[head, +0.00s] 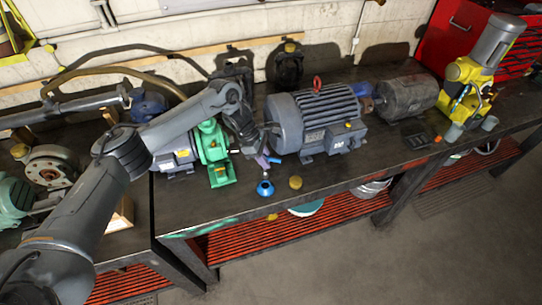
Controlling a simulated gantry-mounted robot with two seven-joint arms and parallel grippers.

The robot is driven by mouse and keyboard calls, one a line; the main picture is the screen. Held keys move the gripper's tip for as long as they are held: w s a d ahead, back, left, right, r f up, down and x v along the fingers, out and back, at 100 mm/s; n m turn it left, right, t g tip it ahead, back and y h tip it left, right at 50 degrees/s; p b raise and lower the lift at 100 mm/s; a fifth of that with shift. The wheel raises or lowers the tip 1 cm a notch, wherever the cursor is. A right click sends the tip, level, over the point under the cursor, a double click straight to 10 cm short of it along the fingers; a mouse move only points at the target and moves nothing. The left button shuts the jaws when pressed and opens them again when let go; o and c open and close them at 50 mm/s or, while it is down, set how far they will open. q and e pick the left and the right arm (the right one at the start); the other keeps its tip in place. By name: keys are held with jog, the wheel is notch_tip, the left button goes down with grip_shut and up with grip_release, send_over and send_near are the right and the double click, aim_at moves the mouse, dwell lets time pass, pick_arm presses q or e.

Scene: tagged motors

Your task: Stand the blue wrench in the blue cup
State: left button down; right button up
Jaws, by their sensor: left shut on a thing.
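The blue cup (265,189) stands on the dark workbench near its front edge, in front of the large grey motor. My left gripper (264,155) is just above and behind the cup. It is shut on a small blue-purple piece that looks like the blue wrench (274,160). Most of the wrench is hidden by the gripper or too small to make out. I cannot tell whether its lower end touches the cup. My right gripper is not in view.
A large grey motor (315,115) stands right of the gripper, a green pump (212,145) left. A small yellow-brown object (295,182) sits right of the cup. A yellow machine (468,95) is at the far right. The bench edge (310,192) is close to the cup.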

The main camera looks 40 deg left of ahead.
aim_at(266, 174)
pick_arm(q)
jog(key=shift+f+b, duration=0.85)
jog(key=shift+f, duration=1.55)
jog(key=shift+b, duration=0.6)
jog(key=shift+f+b, duration=1)
jog(key=shift+f+b, duration=0.8)
jog(key=c, duration=0.9)
grip_release()
